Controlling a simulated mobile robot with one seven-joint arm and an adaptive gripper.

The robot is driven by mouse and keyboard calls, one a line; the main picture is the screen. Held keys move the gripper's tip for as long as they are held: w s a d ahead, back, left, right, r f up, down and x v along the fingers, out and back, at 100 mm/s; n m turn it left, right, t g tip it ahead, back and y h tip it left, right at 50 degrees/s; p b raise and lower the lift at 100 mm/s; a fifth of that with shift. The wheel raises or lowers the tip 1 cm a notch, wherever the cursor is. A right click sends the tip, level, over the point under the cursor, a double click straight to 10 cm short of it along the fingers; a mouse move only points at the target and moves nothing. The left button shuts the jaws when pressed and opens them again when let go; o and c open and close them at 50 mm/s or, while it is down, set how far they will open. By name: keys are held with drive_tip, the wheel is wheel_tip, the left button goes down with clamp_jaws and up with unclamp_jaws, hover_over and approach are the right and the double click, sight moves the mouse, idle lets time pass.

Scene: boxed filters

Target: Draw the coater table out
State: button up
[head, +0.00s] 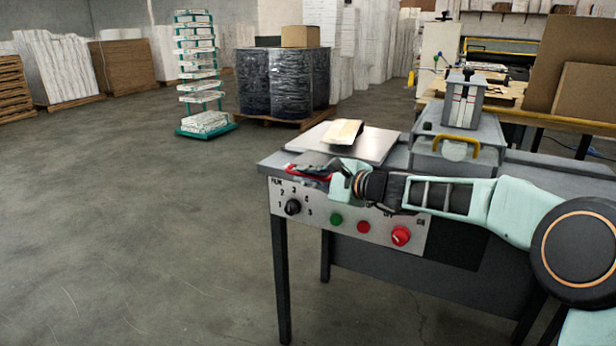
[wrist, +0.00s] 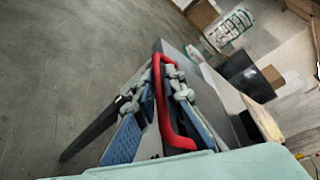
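The coater table is a flat silver plate (head: 345,142) at the left end of the grey coater bench (head: 290,158). A tan piece (head: 342,132) lies on it. A red handle (head: 304,170) is at its left front edge, partly hidden by my gripper (head: 335,172). In the wrist view the red handle (wrist: 173,125) runs lengthwise between the two blue-padded fingers of my gripper (wrist: 161,76). The fingertips sit close on both sides of the bar, and my gripper looks shut on it. The exact contact is hard to see.
The bench front has a black dial (head: 293,207), a green button (head: 336,219) and red knobs (head: 401,236). A grey press head (head: 462,100) with a yellow handle (head: 458,143) stands to the right. Open floor (head: 140,230) lies left of the bench. A green rack (head: 207,124) and wrapped drums (head: 285,82) stand farther back.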

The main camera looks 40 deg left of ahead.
drive_tip(key=o, duration=0.3)
drive_tip(key=shift+s+a, duration=0.1)
drive_tip(key=shift+a, duration=0.05)
drive_tip(key=shift+d, duration=0.4)
drive_tip(key=v, duration=1.1)
drive_tip(key=shift+d+r, duration=0.15)
drive_tip(key=shift+r, duration=0.05)
drive_tip(key=shift+d, duration=0.1)
